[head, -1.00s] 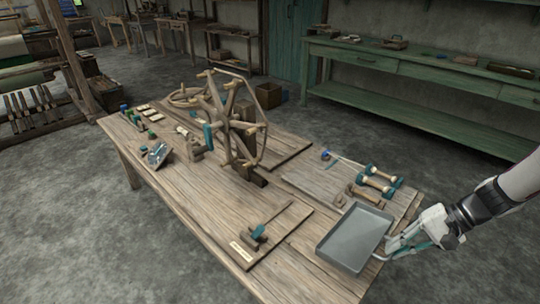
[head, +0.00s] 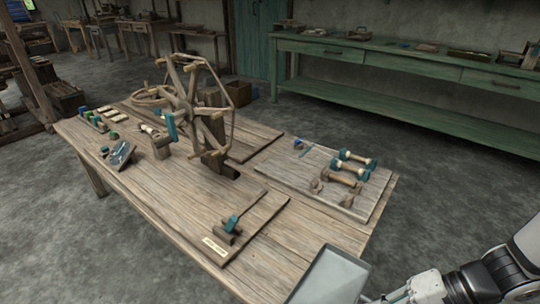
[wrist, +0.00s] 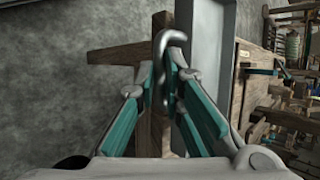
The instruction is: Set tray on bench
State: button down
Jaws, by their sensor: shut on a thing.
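A grey metal tray (head: 333,274) is at the bottom of the head view, by the near right corner of the wooden table, its lower part cut off by the frame. My gripper (head: 392,297) is at its right side. In the wrist view my gripper (wrist: 165,68) is shut on the tray's curved metal handle (wrist: 163,42), and the tray's side (wrist: 206,50) rises just beyond. The tray looks empty where it shows. I cannot tell its exact height above the table. A long green bench (head: 330,47) stands along the back wall, with a lower shelf.
The wooden table (head: 300,238) holds a spoked wheel device (head: 205,115), a board with teal-ended spools (head: 345,172), and small parts at left. Several items lie on the green bench, with bare stretches between them. Open grey floor (head: 450,190) lies between table and bench.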

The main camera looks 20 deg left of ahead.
jog(key=w+f+b, duration=0.2)
jog(key=w, duration=0.5)
jog(key=w+a+f+b, duration=0.1)
jog(key=w+f+b, duration=0.1)
jog(key=w, duration=0.6)
jog(key=shift+w+a+f, duration=0.3)
jog(key=shift+f, duration=0.25)
jog(key=c, duration=1.7)
grip_release()
jog(key=p+v, duration=0.4)
jog(key=v, duration=0.8)
